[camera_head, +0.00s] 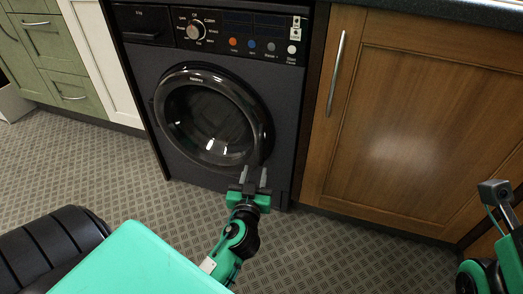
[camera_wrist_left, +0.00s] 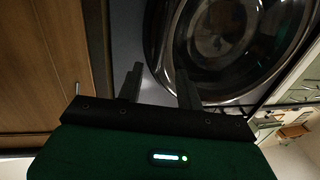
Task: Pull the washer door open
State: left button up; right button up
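The dark washer (camera_head: 165,65) stands against the cabinets, and its round door (camera_head: 212,115) with a black rim and glass window looks shut. My left gripper (camera_head: 253,178) is in front of the washer at the lower right of the door rim, its two fingers apart with a gap between them. In the left wrist view the open fingers of the left gripper (camera_wrist_left: 158,85) point at the edge of the door (camera_wrist_left: 235,45). I cannot tell whether a finger touches the rim. My right gripper (camera_head: 494,192) is at the far right edge, away from the washer; its finger opening is not clear.
A wooden cabinet (camera_head: 420,120) with a long metal handle (camera_head: 336,75) stands right of the washer. White (camera_head: 105,55) and green (camera_head: 45,50) cabinets stand to the left. The patterned floor (camera_head: 140,180) is free in front of the washer.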

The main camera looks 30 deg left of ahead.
aim_at(260, 151)
pick_arm(q)
jog(key=b+x, duration=0.1)
jog(key=x, duration=0.9)
jog(key=shift+w+a+f+b, duration=0.15)
jog(key=shift+w+b, duration=0.2)
grip_shut()
